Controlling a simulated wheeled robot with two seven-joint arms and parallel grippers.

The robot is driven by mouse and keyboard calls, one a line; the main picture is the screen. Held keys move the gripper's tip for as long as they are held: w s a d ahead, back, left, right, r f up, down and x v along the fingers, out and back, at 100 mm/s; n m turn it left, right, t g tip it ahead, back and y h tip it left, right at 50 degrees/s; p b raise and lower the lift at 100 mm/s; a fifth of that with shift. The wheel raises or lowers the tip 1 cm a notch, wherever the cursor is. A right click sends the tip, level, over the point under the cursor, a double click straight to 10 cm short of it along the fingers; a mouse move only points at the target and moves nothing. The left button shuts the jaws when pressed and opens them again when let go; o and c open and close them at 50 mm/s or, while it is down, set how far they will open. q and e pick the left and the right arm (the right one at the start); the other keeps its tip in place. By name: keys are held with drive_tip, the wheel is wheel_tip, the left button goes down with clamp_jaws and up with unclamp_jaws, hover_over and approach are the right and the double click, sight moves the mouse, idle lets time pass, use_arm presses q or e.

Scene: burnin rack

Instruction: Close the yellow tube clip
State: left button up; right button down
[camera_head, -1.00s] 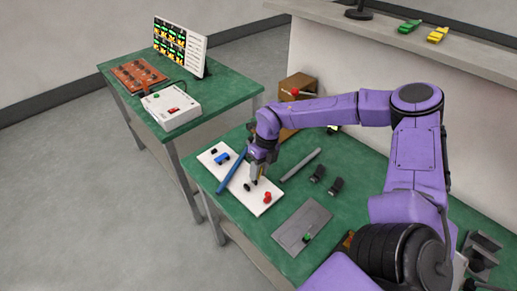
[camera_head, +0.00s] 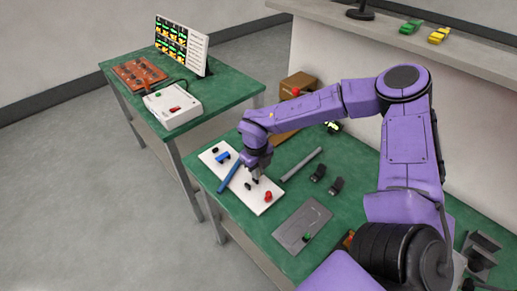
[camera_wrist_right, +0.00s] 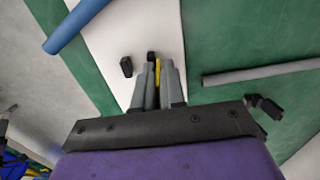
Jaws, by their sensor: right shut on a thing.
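My left gripper is not in view.
A blue tube (camera_head: 230,176) lies across the board, left of the gripper. A red knob (camera_head: 268,196) is to its right. A grey rod (camera_head: 301,164), black clamps (camera_head: 318,173) and a grey plate (camera_head: 290,238) lie on the bench. Green (camera_head: 411,27) and yellow (camera_head: 438,36) pieces rest on the shelf.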

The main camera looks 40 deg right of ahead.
drive_tip(key=shift+a+h+b, duration=0.2)
drive_tip(key=shift+a+h, duration=0.1)
drive_tip(key=shift+h, duration=0.6)
drive_tip(key=shift+a+h+b, duration=0.2)
drive_tip(key=shift+a+h, duration=0.05)
drive_tip(key=shift+h, duration=0.65)
drive_tip(key=c, duration=1.3)
unclamp_jaws()
drive_tip(key=b+v, duration=0.1)
drive_tip(key=v, duration=0.9)
drive_tip(key=shift+s+r+b, duration=0.2)
drive_tip(key=shift+b, duration=0.1)
drive_tip(key=shift+a, duration=0.15)
